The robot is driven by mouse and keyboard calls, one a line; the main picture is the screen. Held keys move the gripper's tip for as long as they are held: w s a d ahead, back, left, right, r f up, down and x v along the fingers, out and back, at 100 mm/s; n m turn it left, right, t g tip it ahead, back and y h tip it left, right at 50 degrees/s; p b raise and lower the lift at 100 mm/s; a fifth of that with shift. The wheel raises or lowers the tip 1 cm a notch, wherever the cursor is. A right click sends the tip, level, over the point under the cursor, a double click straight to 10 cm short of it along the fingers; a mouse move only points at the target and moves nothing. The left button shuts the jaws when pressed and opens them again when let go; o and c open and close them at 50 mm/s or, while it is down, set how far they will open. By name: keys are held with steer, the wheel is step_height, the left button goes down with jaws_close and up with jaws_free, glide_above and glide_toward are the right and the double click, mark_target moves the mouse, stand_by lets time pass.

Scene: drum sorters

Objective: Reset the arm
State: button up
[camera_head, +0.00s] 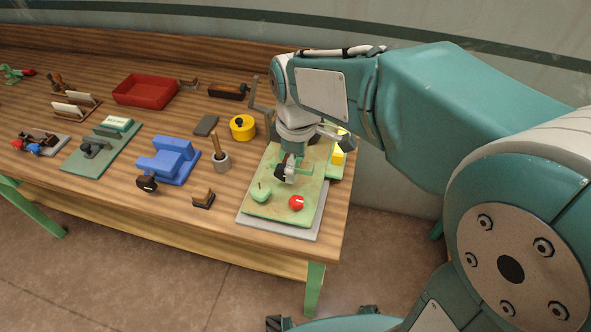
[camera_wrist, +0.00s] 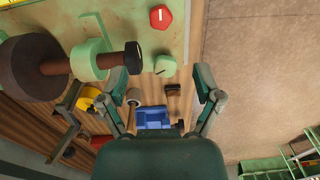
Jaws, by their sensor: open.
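My gripper (camera_wrist: 161,82) is open in the wrist view, with its two green fingers spread wide and nothing held between them. In the head view my arm reaches in from the right, and its end is over the green board (camera_head: 270,207) at the table's right end. The fingertips are hard to make out there. A red piece (camera_head: 297,202) and a light green piece (camera_head: 261,193) are at the board's near end. In the wrist view the red piece (camera_wrist: 160,17) and the green piece (camera_wrist: 165,66) lie beyond the fingers. A dark drum (camera_wrist: 35,68) is at the left.
The wooden table (camera_head: 215,225) also holds a blue block-like fixture (camera_head: 169,160), a yellow round container (camera_head: 242,128), a grey cup with a wooden handle (camera_head: 221,162) and a red tray (camera_head: 146,91). A grey crank (camera_head: 257,98) stands beside my arm. Open floor (camera_head: 375,250) is right of the table.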

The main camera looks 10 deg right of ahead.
stand_by(0.4)
steer(key=s+d+r+m+t, duration=0.2)
steer(key=s+d+m, duration=0.3)
steer(key=s+m, duration=0.1)
steer(key=s+d+r+m+t, duration=0.3)
steer(key=s+d+m, duration=0.3)
steer(key=s+m, duration=0.1)
steer(key=shift+r+t, duration=0.3)
